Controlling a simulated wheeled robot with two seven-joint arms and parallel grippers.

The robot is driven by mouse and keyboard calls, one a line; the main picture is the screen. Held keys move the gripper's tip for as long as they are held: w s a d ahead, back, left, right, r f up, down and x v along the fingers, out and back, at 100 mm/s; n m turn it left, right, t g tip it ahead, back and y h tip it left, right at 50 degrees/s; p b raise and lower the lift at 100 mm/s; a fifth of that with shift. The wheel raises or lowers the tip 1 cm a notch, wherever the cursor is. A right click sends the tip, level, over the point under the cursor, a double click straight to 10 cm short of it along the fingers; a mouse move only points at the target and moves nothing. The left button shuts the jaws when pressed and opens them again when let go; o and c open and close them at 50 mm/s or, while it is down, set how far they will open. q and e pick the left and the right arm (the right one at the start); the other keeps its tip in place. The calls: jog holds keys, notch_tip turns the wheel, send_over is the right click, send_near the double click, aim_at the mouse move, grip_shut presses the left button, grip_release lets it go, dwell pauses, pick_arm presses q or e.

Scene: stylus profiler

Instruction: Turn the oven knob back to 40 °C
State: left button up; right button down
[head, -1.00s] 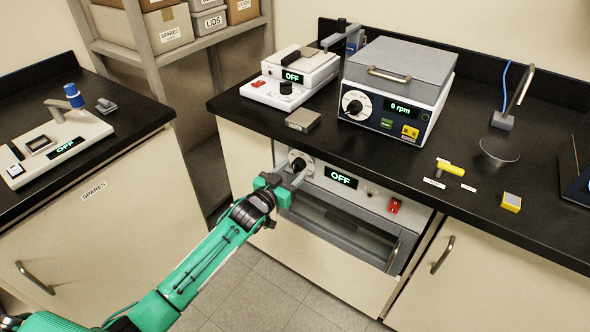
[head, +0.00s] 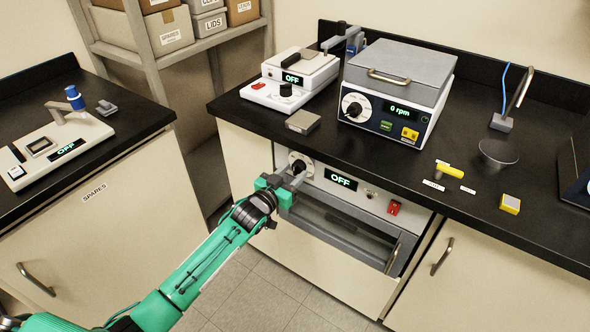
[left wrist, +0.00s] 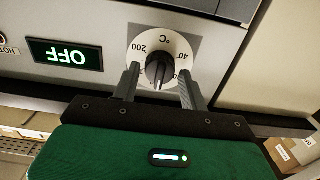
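The oven (head: 340,225) is under the right-hand counter, its door shut and its display (head: 341,179) reading OFF. Its black knob (head: 299,166) sits on a white dial at the panel's left end. The left wrist view shows the knob (left wrist: 160,70) upside down, with 200, 40 and °C legible on the dial. My left gripper (head: 292,178) is in front of the knob. In the wrist view its two fingers (left wrist: 158,88) stand on either side of the knob, with visible gaps, so it is open. The knob's exact setting is hard to read. My right gripper is not in view.
A red switch (head: 393,208) is on the panel's right side. The counter edge overhangs above the panel. A centrifuge (head: 400,90) reading 0 rpm and a small grey block (head: 303,121) stand on the counter. The floor (head: 265,295) before the oven is clear.

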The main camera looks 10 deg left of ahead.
pick_arm(q)
jog(key=c, duration=0.7)
jog(key=n, duration=2.4)
jog(key=o, duration=1.1)
jog(key=shift+s+a, duration=0.1)
jog(key=shift+s, duration=0.05)
